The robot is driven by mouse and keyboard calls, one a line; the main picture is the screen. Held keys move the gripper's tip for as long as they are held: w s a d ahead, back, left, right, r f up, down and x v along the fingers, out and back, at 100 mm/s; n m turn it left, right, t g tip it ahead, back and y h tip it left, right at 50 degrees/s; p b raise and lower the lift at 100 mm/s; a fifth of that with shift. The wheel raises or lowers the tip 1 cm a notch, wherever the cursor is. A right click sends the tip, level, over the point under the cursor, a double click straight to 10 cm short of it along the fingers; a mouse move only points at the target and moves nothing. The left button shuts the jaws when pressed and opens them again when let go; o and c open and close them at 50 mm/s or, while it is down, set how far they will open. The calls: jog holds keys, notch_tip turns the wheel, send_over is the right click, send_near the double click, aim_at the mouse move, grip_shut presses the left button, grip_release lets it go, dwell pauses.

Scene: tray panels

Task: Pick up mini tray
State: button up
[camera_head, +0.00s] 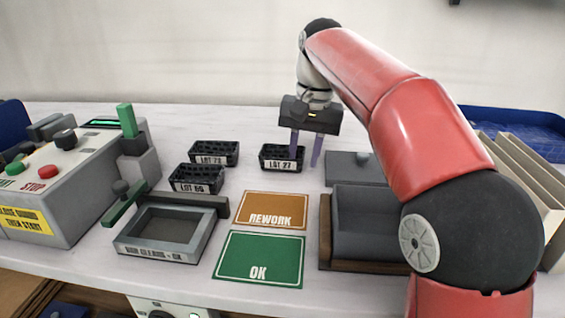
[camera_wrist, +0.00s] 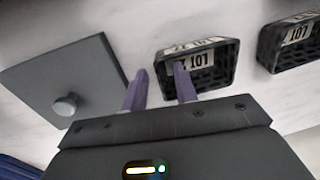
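Three small black mini trays with white lot labels stand on the white table in the head view. One labelled LOT 27 (camera_head: 283,166) is below my gripper, one reads LOT 73 (camera_head: 203,160), and a third labelled tray (camera_head: 181,186) is nearer. My gripper (camera_head: 305,160) has two purple fingers, apart and empty, pointing down over the right part of the LOT 27 tray. In the wrist view my gripper (camera_wrist: 162,82) is open, with one finger overlapping the nearest tray (camera_wrist: 217,76) and the other left of it. Contact cannot be told. Another tray (camera_wrist: 297,48) shows at right.
A grey lid with a knob (camera_head: 350,168) lies just right of the gripper. A grey bin (camera_head: 365,235), an orange REWORK mat (camera_head: 268,204) and a green OK mat (camera_head: 262,271) are in front. A machine with buttons (camera_head: 75,190) and a framed fixture (camera_head: 125,248) stand left. A blue crate (camera_head: 500,122) is behind.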

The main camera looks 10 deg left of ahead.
grip_shut()
